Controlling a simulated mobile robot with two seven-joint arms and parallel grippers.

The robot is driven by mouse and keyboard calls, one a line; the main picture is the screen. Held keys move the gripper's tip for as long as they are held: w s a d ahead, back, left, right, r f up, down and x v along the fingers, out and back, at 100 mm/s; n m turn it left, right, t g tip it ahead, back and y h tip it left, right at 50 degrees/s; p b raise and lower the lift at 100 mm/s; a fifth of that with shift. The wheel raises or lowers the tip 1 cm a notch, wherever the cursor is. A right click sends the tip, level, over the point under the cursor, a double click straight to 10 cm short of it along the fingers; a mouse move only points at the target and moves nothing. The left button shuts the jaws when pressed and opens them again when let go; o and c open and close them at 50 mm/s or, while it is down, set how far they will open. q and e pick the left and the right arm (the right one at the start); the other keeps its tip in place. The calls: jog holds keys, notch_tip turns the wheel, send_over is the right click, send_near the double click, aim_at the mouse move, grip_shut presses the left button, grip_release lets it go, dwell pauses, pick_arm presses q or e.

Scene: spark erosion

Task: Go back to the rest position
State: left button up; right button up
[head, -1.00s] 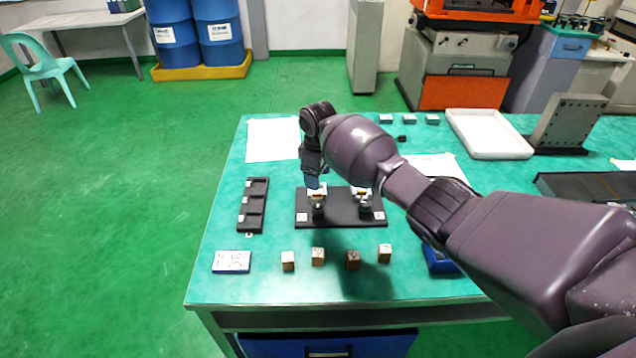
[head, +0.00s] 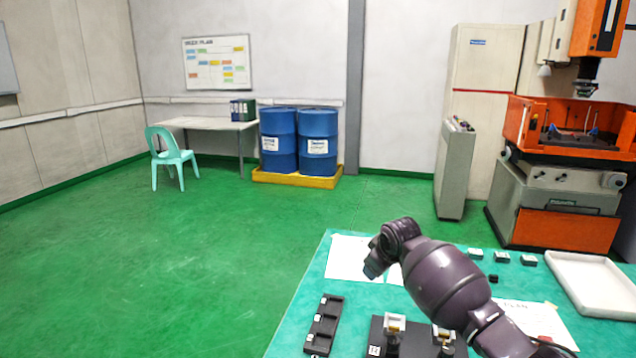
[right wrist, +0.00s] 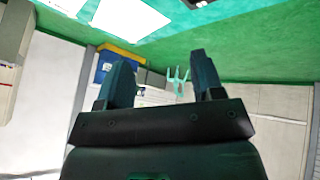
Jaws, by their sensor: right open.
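My right arm comes in from the lower right of the head view, and its gripper (head: 374,266) is over the far left part of the green table, near a white sheet (head: 352,260). In the right wrist view the two fingers of the right gripper (right wrist: 160,75) stand apart with nothing between them. The black fixture base (head: 378,338) with two small holders lies below the arm, cut by the lower picture edge. My left gripper is in neither view.
A black slotted rack (head: 323,326) lies at the table's left edge. A white tray (head: 592,290) and several small grey blocks (head: 502,257) lie at the right. An orange machine (head: 560,229) stands behind the table. Open green floor (head: 200,260) is at the left.

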jog(key=s+d+f+m+t, duration=0.1)
jog(key=s+d+f, duration=0.3)
jog(key=s, duration=1.1)
jog(key=s+d+f+m+t+h, duration=0.1)
jog(key=s+d+f+m+t, duration=0.1)
jog(key=s+f, duration=0.8)
jog(key=s+d+f+m+t, duration=0.2)
jog(key=s+d+f+m, duration=0.2)
jog(key=s, duration=1.5)
notch_tip(320, 180, down, 3)
jog(key=shift+s+d+r, duration=0.1)
jog(key=shift+s+d, duration=0.3)
jog(key=shift+d, duration=0.4)
